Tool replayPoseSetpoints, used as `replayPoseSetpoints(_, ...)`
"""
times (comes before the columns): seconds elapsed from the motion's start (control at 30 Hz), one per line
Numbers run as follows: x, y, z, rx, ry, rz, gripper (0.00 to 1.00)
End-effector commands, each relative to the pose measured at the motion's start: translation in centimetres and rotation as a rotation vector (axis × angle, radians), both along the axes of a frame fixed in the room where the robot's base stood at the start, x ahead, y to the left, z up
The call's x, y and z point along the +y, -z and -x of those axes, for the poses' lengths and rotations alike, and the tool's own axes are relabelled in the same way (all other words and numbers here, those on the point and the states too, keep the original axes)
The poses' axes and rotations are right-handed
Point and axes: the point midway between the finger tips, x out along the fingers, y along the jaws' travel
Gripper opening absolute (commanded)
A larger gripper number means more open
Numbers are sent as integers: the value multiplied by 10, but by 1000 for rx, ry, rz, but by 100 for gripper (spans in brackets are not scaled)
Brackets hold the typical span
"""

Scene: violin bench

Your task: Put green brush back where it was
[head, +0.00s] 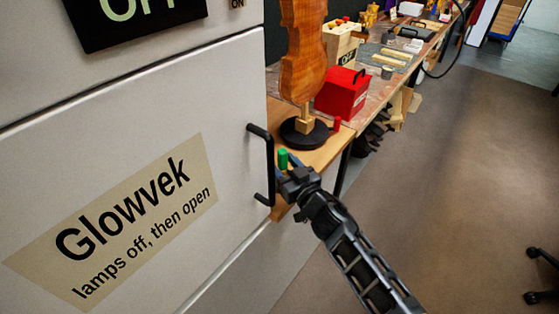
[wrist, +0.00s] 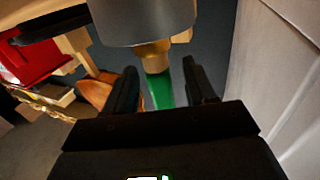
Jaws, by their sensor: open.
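The green brush (head: 283,158) shows in the head view as a small green upright piece at the near end of the wooden bench, right by the cabinet handle. My gripper (head: 286,174) is beside it, low at the bench edge. In the wrist view the green part (wrist: 160,91) lies between the two open fingers of my gripper (wrist: 159,68), with a gap visible on its right. A tan and brass-coloured neck joins it to a large grey rounded part (wrist: 145,18) close to the camera. I cannot tell whether either finger touches the brush.
The white Glowvek cabinet (head: 130,170) with its black handle (head: 261,165) stands close on the left. A violin body (head: 303,50) on a round black base (head: 303,133) stands behind my gripper. A red box (head: 342,93) and small red piece (head: 337,123) are nearby.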

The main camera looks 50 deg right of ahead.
Motion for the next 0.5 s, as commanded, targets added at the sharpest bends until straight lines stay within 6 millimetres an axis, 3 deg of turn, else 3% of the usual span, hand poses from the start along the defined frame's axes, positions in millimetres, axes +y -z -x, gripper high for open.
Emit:
replayPoseSetpoints(0.3,22,3,59,1,1,-3,55)
replayPoseSetpoints(0.5,31,1,83,1,1,0,55)
